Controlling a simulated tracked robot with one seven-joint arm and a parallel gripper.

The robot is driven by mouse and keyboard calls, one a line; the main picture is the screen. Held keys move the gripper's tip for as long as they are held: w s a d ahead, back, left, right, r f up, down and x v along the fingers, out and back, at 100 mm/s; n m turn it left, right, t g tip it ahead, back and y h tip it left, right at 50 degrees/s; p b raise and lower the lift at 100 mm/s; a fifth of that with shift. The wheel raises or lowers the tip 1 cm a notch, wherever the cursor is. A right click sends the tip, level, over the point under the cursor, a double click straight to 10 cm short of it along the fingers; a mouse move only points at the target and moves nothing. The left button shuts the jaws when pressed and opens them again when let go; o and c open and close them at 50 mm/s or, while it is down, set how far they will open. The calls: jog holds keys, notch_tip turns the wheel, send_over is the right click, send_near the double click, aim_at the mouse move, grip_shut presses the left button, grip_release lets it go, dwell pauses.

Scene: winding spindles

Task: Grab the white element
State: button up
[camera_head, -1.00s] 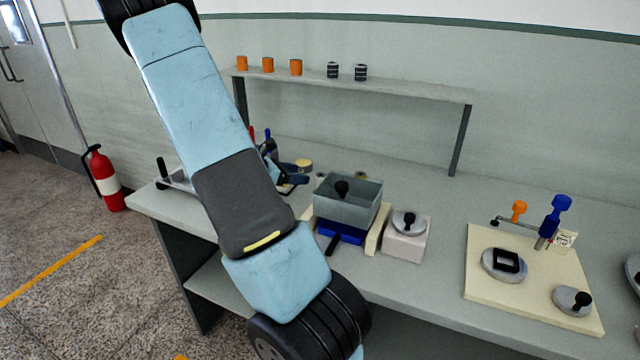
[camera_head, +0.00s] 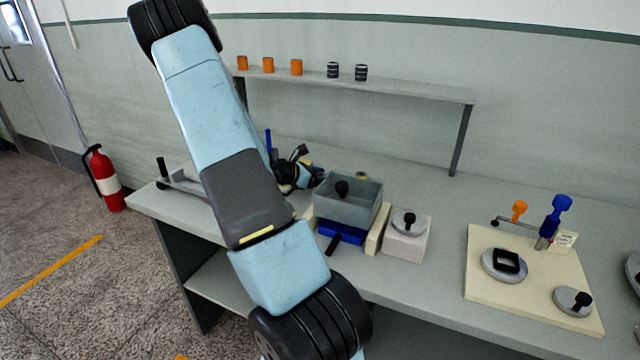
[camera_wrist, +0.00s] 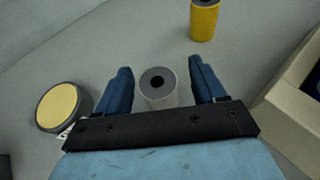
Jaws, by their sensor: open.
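The white element appears in the wrist view as a pale grey-white cylinder (camera_wrist: 172,98) with a dark hole in its top. It stands upright on the bench between the two blue fingers of my gripper (camera_wrist: 160,65). The fingers are apart, with a visible gap on each side of it. The dark palm bar hides its lower part. In the head view my gripper (camera_head: 305,172) is low over the bench behind the grey bin, and I cannot make out the white element there.
A yellow cylinder (camera_wrist: 204,20) stands beyond the gripper. A round yellow-topped piece (camera_wrist: 60,107) is to the left. A cream block (camera_wrist: 285,125) is close on the right. The grey bin (camera_head: 362,208) stands in front of my gripper. A shelf (camera_head: 400,88) spans the back.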

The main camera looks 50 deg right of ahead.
jog(key=c, duration=1.1)
jog(key=shift+o, duration=0.2)
